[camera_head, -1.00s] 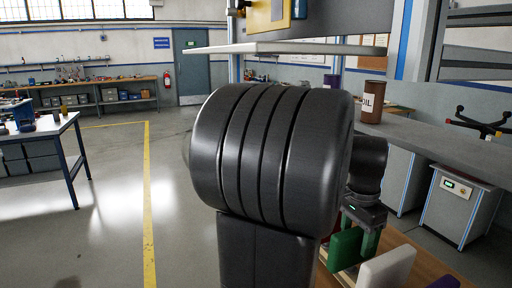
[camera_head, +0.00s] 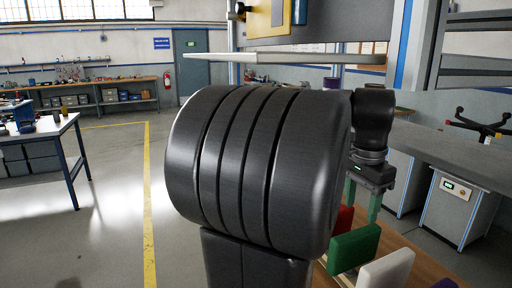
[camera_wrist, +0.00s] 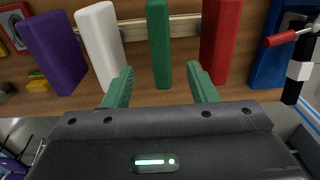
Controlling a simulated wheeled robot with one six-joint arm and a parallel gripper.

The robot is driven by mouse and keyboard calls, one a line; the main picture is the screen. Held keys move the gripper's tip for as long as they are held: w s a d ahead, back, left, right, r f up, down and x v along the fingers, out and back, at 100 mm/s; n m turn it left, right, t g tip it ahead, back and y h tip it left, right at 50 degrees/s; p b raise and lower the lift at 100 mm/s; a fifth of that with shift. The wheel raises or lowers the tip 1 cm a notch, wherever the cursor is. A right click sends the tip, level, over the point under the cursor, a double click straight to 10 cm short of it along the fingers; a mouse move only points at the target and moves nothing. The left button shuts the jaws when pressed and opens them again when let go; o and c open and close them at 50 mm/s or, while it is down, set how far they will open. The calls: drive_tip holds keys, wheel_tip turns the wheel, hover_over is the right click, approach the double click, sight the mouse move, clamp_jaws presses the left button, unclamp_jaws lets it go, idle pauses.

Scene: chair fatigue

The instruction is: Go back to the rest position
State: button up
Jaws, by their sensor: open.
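My gripper (camera_head: 361,212) hangs from my arm on the right of the head view, above the wooden bench and partly hidden by my large black arm joint. In the wrist view my gripper (camera_wrist: 160,70) has its two green fingers spread apart with nothing held. Beyond the fingertips stand a purple block (camera_wrist: 54,52), a white block (camera_wrist: 101,45), a green block (camera_wrist: 159,45) and a red block (camera_wrist: 220,40). The green block also shows in the head view (camera_head: 354,248), below the fingers and apart from them, beside the white block (camera_head: 386,271).
A grey counter (camera_head: 445,155) runs behind the gripper, with a white shelf (camera_head: 290,57) above. A blue block (camera_wrist: 270,50) and a red-handled tool (camera_wrist: 290,37) lie at the right of the wrist view. The floor (camera_head: 110,210) at left is open, up to a blue-legged table (camera_head: 70,160).

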sight(357, 232)
drive_tip(key=f, duration=0.5)
drive_tip(key=f+b, duration=0.1)
drive_tip(key=f, duration=0.4)
drive_tip(key=shift+w+d+f, duration=0.1)
drive_tip(key=shift+d+f, duration=0.1)
drive_tip(key=shift+f, duration=0.15)
wheel_tip(357, 232, up, 4)
drive_tip(key=shift+f+p, duration=0.2)
drive_tip(key=shift+p, duration=0.5)
drive_tip(key=shift+r, duration=0.1)
drive_tip(key=shift+r, duration=0.1)
